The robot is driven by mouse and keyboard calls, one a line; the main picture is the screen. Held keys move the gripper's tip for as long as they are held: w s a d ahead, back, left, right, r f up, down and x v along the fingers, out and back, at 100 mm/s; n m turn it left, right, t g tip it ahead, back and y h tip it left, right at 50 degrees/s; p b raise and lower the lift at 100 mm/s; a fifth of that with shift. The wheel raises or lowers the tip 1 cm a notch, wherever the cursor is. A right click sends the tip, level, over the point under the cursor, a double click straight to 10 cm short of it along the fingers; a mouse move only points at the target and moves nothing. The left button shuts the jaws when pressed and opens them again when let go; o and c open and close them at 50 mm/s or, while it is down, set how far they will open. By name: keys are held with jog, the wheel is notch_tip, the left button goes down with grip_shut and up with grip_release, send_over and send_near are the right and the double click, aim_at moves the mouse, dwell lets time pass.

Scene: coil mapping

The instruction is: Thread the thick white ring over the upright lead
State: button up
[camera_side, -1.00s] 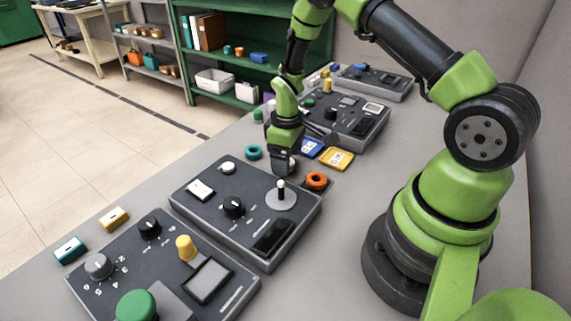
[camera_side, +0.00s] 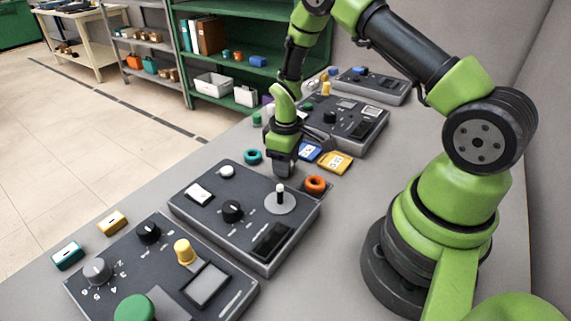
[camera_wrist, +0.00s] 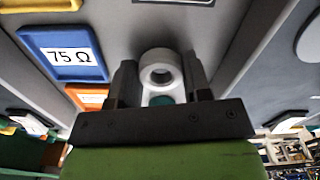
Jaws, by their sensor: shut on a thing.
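My gripper (camera_side: 283,172) is low over the table, just behind the middle control panel (camera_side: 212,236). In the wrist view my gripper (camera_wrist: 160,82) is shut on the thick white ring (camera_wrist: 160,56), whose hole faces the camera between the two dark fingers. In the side view the fingers hide most or all of the ring. The upright lead (camera_side: 280,189), a short dark post with a pale top, stands on a light round base (camera_side: 281,203) at the panel's back right corner. The ring is apart from the lead, behind it.
An orange ring (camera_side: 316,184) lies right of the lead and a teal ring (camera_side: 253,156) left of my gripper. Blue (camera_side: 309,151) and yellow (camera_side: 335,161) cards lie behind. A front panel (camera_side: 160,270) and a back panel (camera_side: 345,122) carry knobs. Bare table lies to the right.

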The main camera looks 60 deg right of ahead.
notch_tip(320, 180, up, 9)
notch_tip(320, 180, up, 3)
send_over(282, 186)
jog(key=shift+w+d+f, duration=0.1)
jog(key=shift+w+f, duration=0.05)
jog(key=shift+f, duration=0.15)
jog(key=shift+s+f, duration=0.2)
jog(key=shift+f, duration=2.3)
jog(key=shift+f, duration=0.5)
jog(key=o, duration=1.5)
